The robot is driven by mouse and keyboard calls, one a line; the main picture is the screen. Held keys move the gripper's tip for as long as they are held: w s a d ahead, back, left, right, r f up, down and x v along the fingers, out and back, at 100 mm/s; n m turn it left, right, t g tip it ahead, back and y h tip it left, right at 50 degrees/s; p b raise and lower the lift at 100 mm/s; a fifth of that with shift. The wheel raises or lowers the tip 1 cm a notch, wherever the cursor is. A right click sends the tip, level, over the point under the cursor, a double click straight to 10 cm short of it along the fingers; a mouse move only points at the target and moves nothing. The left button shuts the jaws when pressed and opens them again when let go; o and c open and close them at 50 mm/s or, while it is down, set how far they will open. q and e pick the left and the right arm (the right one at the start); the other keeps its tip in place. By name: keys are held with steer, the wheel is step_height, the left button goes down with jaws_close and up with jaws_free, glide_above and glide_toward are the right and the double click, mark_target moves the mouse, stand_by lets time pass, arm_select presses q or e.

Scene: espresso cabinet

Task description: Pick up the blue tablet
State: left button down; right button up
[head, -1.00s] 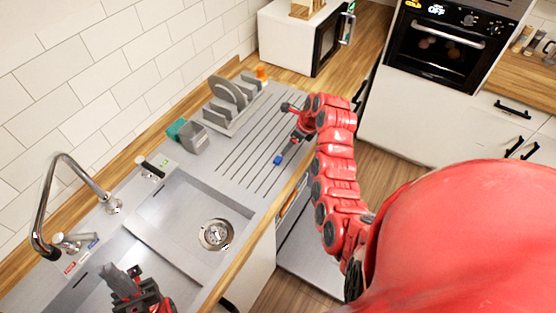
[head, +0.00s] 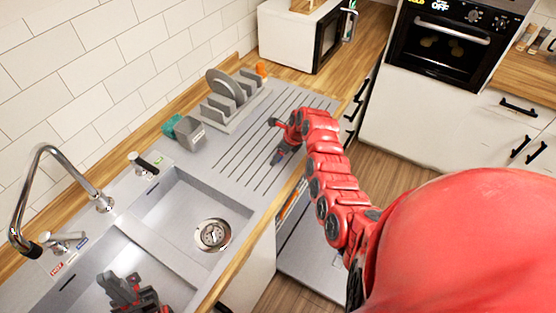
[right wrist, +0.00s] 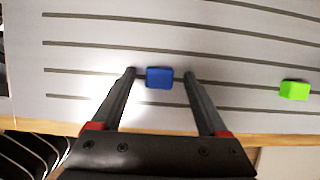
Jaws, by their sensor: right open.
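The blue tablet (right wrist: 159,77) is a small block on the grooved grey drainboard (right wrist: 230,60). In the right wrist view it shows between the fingertips of my right gripper (right wrist: 160,74), with a gap on each side. That gripper is open and empty; how high the tips are over the board is hard to tell. In the head view my right gripper (head: 275,141) is low over the drainboard, and I cannot make out the blue tablet there. My left gripper (head: 122,280) is over the near sink basin; its jaws are unclear.
A bright green block (right wrist: 295,90) lies on the drainboard right of the blue one. A plate rack (head: 236,98) and a grey holder (head: 189,134) stand along the wall side. The tap (head: 60,190) rises by the sinks. The wooden counter edge (right wrist: 60,125) is close to my right gripper.

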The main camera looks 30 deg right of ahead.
steer(key=shift+r, duration=0.15)
jaws_close()
